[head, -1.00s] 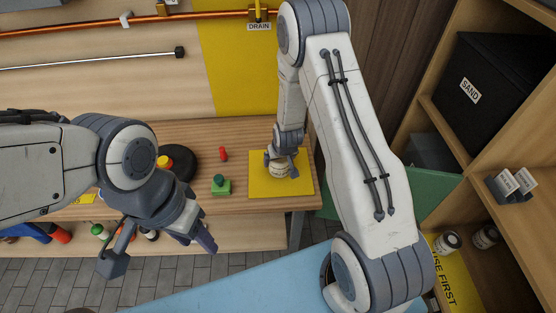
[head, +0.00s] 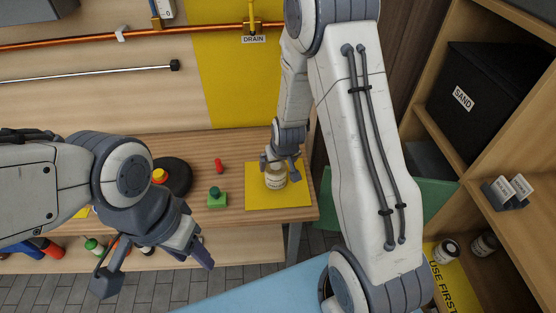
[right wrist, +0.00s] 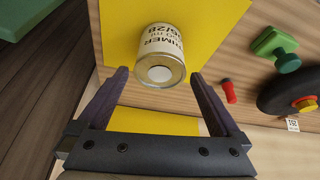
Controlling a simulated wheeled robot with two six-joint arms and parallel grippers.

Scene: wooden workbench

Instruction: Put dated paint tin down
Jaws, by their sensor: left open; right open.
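The dated paint tin (head: 275,180) stands upright on the yellow mat (head: 299,201) on the workbench. In the right wrist view the tin (right wrist: 162,55) shows a pale label reading "PRIMER" and a date that looks like "05/28". My right gripper (head: 280,166) is open right at the tin, in the head view just above and behind it. In the right wrist view its fingers (right wrist: 160,76) are spread to either side of the tin's near end, with gaps visible. My left gripper (head: 155,270) is open and empty in front of the bench's left part.
A green block with a knob (head: 217,198), a small red object (head: 219,166) and a black disc (head: 174,177) with a yellow top lie left of the mat. A shelf at right holds two tins (head: 447,252) by a "USE FIRST" strip (head: 442,284) and a black SAND box (head: 485,90).

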